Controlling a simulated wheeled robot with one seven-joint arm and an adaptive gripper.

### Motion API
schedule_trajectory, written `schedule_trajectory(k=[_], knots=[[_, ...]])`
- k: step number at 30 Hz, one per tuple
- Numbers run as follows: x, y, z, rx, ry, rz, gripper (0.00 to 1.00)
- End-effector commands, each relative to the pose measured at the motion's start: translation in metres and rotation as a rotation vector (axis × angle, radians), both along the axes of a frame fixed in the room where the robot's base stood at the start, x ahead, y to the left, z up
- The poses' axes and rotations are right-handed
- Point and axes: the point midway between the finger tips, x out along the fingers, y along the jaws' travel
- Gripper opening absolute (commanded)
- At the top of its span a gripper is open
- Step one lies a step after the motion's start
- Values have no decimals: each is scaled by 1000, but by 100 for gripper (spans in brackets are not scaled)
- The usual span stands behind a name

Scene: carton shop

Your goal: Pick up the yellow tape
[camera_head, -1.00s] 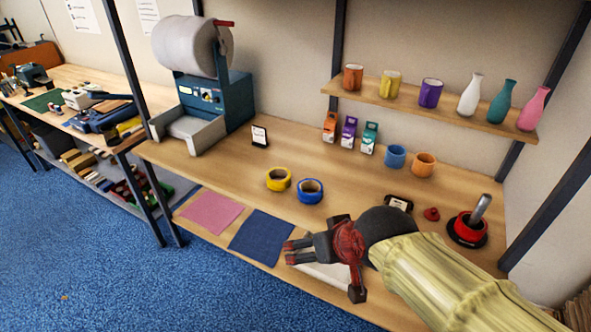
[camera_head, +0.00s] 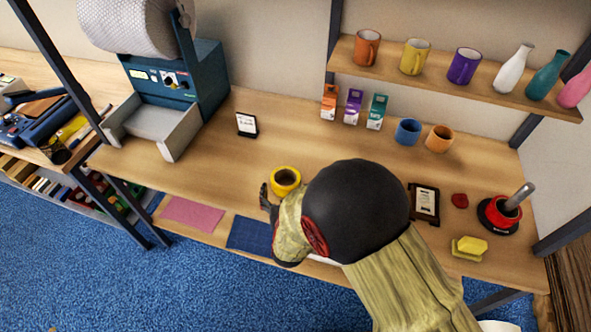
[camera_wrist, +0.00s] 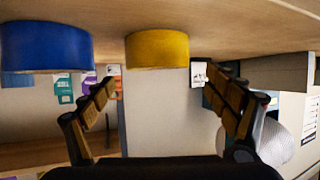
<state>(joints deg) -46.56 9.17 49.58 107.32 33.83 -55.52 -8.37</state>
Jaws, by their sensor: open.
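The yellow tape (camera_head: 286,180) is a roll lying flat on the workbench, left of my arm in the head view. In the wrist view, which shows the scene upside down, the yellow tape (camera_wrist: 157,49) is ahead of and between my fingers, apart from them. My gripper (camera_wrist: 165,95) is open and empty. A blue tape roll (camera_wrist: 47,46) lies beside the yellow one in the wrist view; my arm hides it in the head view. In the head view, my gripper (camera_head: 266,196) is mostly hidden by my wrist, with a dark finger showing near the yellow roll.
A wrap dispenser (camera_head: 175,95) stands at the left of the bench, with a small card stand (camera_head: 246,125) nearby. Small cartons (camera_head: 353,107) and two cups (camera_head: 408,131) stand behind my arm.

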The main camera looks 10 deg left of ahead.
Motion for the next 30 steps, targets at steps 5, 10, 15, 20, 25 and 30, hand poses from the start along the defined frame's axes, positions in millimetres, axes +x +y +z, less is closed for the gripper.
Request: schedule_trajectory(k=[5, 10, 15, 20, 25, 30], knots=[[16, 4, -8, 0, -2, -2, 87], [27, 6, -12, 0, -3, -1, 87], [45, 9, -23, 1, -2, -2, 87], [64, 15, -31, 0, -2, -1, 87], [68, 16, -31, 1, -2, 0, 87], [68, 16, -30, 1, -2, 0, 83]])
